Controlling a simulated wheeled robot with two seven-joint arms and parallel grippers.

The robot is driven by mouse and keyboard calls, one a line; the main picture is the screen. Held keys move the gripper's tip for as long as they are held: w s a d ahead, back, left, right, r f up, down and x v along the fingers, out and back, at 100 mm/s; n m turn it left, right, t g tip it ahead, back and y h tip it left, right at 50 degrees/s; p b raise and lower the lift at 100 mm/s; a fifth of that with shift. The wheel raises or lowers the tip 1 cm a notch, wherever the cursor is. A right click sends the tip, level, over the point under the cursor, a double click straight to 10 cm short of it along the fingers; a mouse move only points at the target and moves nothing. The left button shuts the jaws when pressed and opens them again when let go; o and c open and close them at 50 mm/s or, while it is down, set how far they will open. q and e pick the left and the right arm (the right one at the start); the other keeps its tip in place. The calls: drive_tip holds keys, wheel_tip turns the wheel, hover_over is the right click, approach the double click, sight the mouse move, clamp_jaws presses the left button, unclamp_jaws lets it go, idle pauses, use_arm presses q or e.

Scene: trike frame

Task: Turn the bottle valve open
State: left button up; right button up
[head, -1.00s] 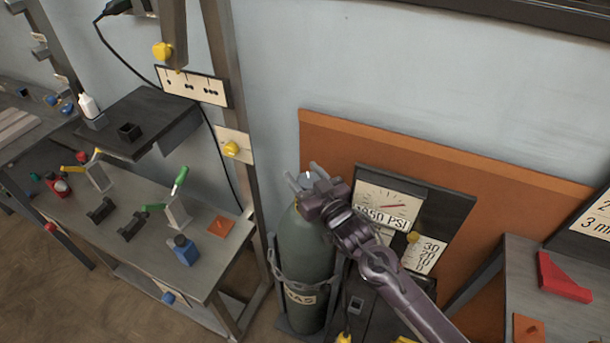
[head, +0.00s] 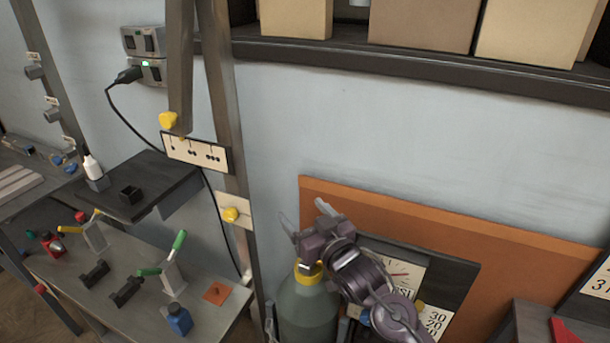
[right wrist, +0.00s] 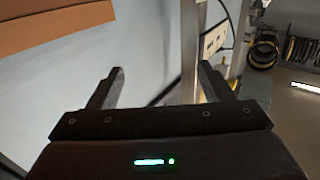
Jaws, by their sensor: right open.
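The grey-green gas bottle (head: 308,315) stands upright against the wall at the bottom centre of the head view, its lower part out of frame. A yellow ring-like part, apparently its valve (head: 307,274), shows at its top, partly hidden by my right gripper. My right gripper (head: 303,214) is open and empty above the bottle, its fingers pointing up and clear of the yellow part. In the right wrist view the open fingers (right wrist: 161,70) have nothing between them; the bottle does not show there. My left gripper is not in view.
A metal post (head: 222,110) stands left of the bottle, beside a workbench (head: 215,318) with tools. A dark shelf (head: 400,62) with boxes runs above. The wall between is clear.

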wheel_tip(320, 180, up, 12)
drive_tip(key=shift+f, duration=0.25)
drive_tip(key=shift+f, duration=0.1)
